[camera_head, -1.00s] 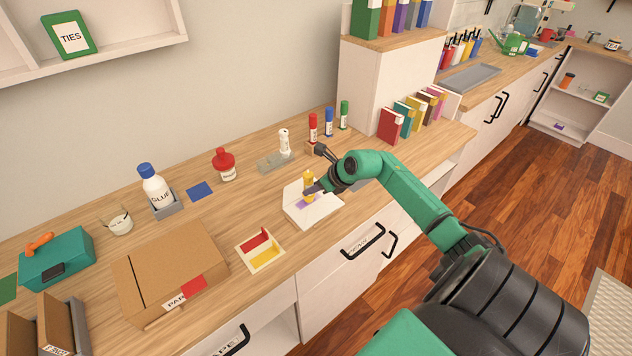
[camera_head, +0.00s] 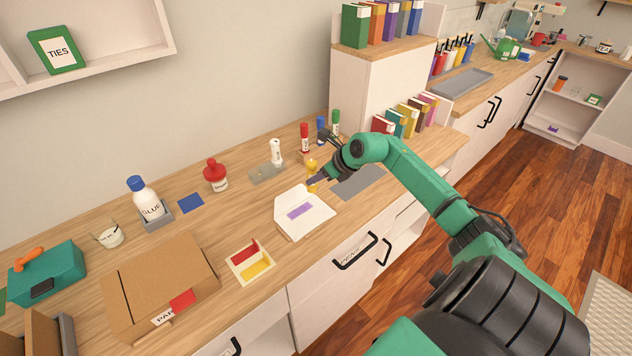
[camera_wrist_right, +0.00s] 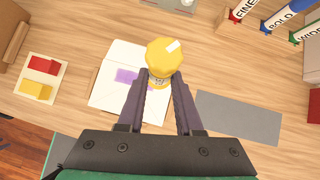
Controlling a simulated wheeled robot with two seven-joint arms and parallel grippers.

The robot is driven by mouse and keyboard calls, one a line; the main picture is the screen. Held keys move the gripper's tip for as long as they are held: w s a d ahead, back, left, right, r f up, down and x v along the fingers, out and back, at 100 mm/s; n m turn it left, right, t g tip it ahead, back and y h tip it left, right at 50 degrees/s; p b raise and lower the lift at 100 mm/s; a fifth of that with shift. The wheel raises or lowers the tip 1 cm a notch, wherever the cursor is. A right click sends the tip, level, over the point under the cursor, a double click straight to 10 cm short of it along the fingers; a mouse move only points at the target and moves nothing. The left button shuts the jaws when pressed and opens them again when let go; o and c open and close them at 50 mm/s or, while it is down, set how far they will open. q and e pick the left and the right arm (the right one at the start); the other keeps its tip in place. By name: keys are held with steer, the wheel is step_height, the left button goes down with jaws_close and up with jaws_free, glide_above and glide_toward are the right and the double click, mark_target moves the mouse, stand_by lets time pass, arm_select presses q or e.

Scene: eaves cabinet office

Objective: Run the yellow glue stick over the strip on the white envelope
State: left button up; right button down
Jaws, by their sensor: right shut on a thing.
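The white envelope (camera_head: 318,218) lies on the wooden worktop with its flap open. My right gripper (camera_head: 317,181) is shut on the yellow glue stick (camera_head: 311,168). In the wrist view the yellow glue stick (camera_wrist_right: 164,56) stands between the fingers, over the envelope's right side and to the right of the strip. Its lower end is hidden, so I cannot tell whether it touches anything. My left gripper is not in view.
A grey mat (camera_head: 360,182) lies right of the envelope. Left of it is a tray (camera_head: 248,261) with red and yellow pieces, then a cardboard box (camera_head: 160,275). Behind stand a white tube (camera_head: 276,153), a red-capped bottle (camera_head: 214,176) and several markers (camera_head: 304,139).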

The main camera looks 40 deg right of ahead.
step_height(320, 180, up, 3)
steer(key=shift+f+p, duration=0.2)
steer(key=shift+p, duration=0.25)
